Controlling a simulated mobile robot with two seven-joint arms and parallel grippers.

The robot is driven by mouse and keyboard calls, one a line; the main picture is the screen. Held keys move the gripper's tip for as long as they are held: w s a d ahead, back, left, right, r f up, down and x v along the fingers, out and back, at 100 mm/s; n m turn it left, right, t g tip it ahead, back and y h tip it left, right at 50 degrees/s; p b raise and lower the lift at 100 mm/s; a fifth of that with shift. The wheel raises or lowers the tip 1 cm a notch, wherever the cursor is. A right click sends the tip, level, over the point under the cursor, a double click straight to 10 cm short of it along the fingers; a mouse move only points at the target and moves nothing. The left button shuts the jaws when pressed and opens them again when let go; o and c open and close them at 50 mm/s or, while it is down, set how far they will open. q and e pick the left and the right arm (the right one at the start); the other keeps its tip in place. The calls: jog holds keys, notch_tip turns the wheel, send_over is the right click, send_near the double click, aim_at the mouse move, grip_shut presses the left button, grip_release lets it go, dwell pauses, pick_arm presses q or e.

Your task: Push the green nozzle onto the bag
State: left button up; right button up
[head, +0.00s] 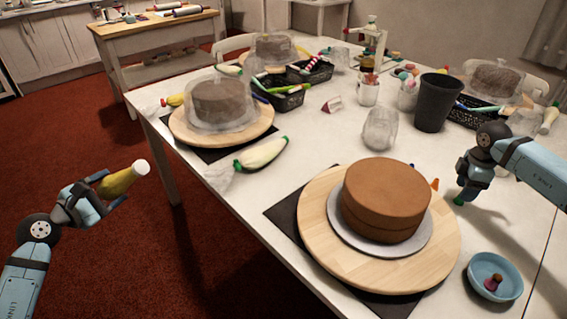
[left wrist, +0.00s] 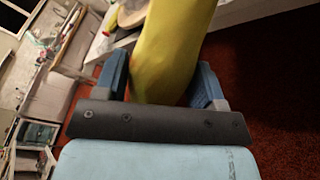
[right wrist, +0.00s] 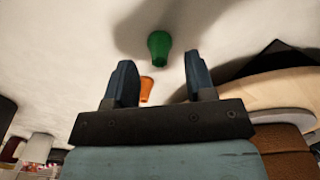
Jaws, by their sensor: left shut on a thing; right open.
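My left gripper (head: 110,187) is shut on a yellow piping bag (head: 124,180) with a white tip. It holds the bag in the air, off the table's left edge; the bag also shows between the fingers in the left wrist view (left wrist: 172,50). My right gripper (head: 463,188) is open and empty, low over the table right of the brown cake. The green nozzle (head: 458,201) is on the table by its fingertips. In the right wrist view the green nozzle (right wrist: 159,47) lies ahead, in line with the gap between the fingers, not gripped.
An orange nozzle (head: 435,184) stands near the cake board (head: 318,225), which bears a brown cake (head: 386,195). A blue bowl (head: 512,283) is at the front right. A black cup (head: 433,103) stands behind the right gripper. Another piping bag (head: 262,154) lies on the table.

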pick_arm(q)
jog(key=shift+f+b, duration=0.3)
jog(key=shift+f, duration=0.1)
pick_arm(e)
jog(key=shift+f, duration=1.45)
jog(key=c, duration=0.8)
jog(key=shift+o, duration=0.2)
pick_arm(q)
notch_tip(320, 180, up, 13)
jog(key=p, duration=1.2)
jog(key=shift+p, duration=0.4)
pick_arm(e)
notch_tip(320, 180, up, 15)
jog(key=shift+r, duration=0.1)
pick_arm(q)
jog(key=shift+f, duration=0.15)
jog(key=shift+c, duration=0.3)
